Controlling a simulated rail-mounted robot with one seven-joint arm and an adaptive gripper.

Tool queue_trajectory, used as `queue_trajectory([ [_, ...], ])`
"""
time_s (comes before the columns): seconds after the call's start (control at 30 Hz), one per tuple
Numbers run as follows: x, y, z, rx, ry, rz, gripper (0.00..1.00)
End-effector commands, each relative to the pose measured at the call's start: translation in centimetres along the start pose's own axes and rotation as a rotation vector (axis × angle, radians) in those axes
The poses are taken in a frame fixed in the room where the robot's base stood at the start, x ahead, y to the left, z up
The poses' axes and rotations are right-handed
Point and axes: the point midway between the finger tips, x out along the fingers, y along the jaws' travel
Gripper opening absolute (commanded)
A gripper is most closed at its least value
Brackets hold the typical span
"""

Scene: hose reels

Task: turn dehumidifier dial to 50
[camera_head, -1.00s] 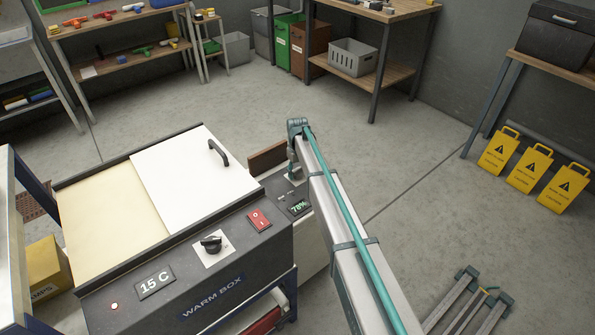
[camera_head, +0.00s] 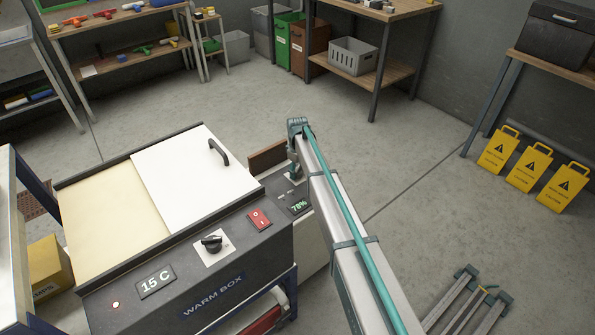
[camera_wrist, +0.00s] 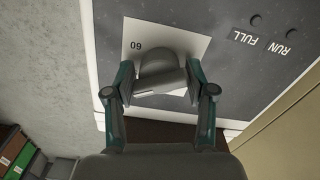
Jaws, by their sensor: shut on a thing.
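An upside-down number on the plate looks like 60; other marks are hidden or unreadable. My gripper (camera_wrist: 159,82) is shut on the dial, one teal finger on each side of the knob. In the head view my gripper (camera_head: 294,172) reaches down onto the panel, and the arm hides part of the unit.
The warm box (camera_head: 215,262) stands directly left, with its own black knob (camera_head: 211,243), red switch (camera_head: 259,219) and 15 C display (camera_head: 156,282). RUN and FULL lamps (camera_wrist: 254,20) are on the dehumidifier panel. Yellow caution signs (camera_head: 529,167) stand at right. Open floor lies behind.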

Motion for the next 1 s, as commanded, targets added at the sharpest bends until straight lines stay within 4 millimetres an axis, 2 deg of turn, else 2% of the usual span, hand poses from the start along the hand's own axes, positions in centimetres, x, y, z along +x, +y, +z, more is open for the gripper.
queue_trajectory([
  [0.13, 0.0, 0.0, 0.0, 0.001, 0.001, 0.001, 0.2],
  [0.17, 0.0, 0.0, 0.0, 0.001, 0.001, 0.001, 0.58],
  [0.2, 0.0, 0.0, 0.0, 0.001, 0.001, 0.0, 0.65],
  [0.23, 0.0, 0.0, 0.0, 0.001, 0.001, 0.0, 0.67],
  [0.53, -0.1, 0.0, 0.0, 0.002, 0.0, 0.0, 0.67],
  [0.67, -0.7, 0.0, 0.0, 0.002, 0.001, 0.001, 0.67],
  [0.87, -3.6, 0.0, 0.0, 0.002, 0.002, 0.002, 0.67],
  [1.0, -6.3, 0.0, 0.0, 0.002, 0.002, 0.002, 0.67],
])
